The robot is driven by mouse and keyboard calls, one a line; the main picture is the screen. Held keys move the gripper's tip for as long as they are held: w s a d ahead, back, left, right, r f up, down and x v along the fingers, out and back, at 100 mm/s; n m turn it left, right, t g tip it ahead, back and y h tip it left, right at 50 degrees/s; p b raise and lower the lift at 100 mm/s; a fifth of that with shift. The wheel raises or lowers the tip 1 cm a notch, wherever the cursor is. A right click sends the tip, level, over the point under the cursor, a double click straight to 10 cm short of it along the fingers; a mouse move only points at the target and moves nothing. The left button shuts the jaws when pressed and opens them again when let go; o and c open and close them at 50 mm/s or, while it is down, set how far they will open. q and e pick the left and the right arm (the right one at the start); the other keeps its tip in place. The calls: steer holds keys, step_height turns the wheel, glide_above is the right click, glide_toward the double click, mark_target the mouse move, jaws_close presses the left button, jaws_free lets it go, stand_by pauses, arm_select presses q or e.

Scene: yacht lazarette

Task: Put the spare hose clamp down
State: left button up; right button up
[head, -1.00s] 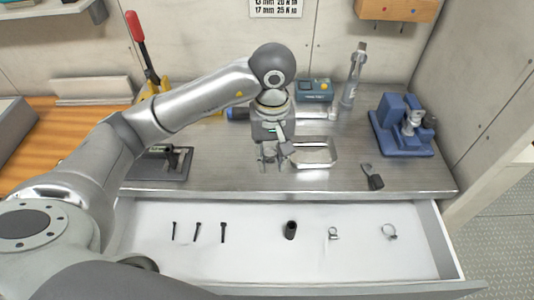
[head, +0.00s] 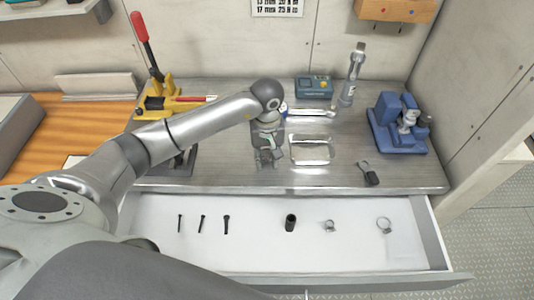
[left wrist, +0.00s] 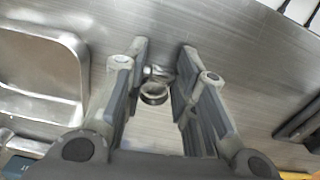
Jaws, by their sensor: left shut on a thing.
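My left gripper (head: 268,160) points down over the metal worktop, just left of the shallow metal tray (head: 292,150). In the left wrist view, its fingers (left wrist: 162,70) are closed on a small shiny hose clamp (left wrist: 154,94), a ring with a screw housing. I cannot tell whether the clamp touches the worktop. The tray also shows at the left of the wrist view (left wrist: 84,88). In the head view the held clamp is too small to make out clearly. My right gripper is not in view.
An open white drawer (head: 265,255) in front holds several bolts, a black socket (head: 291,222) and two clamps (head: 329,226) (head: 384,225).

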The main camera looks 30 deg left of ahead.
mark_target(267, 159)
arm_select(q)
steer(key=shift+f, duration=0.15)
steer(key=o, duration=0.9)
steer(key=shift+c, duration=0.2)
steer(key=shift+r, duration=0.3)
step_height(267, 159, up, 12)
steer(key=b, duration=0.4)
steer(key=shift+f, duration=0.15)
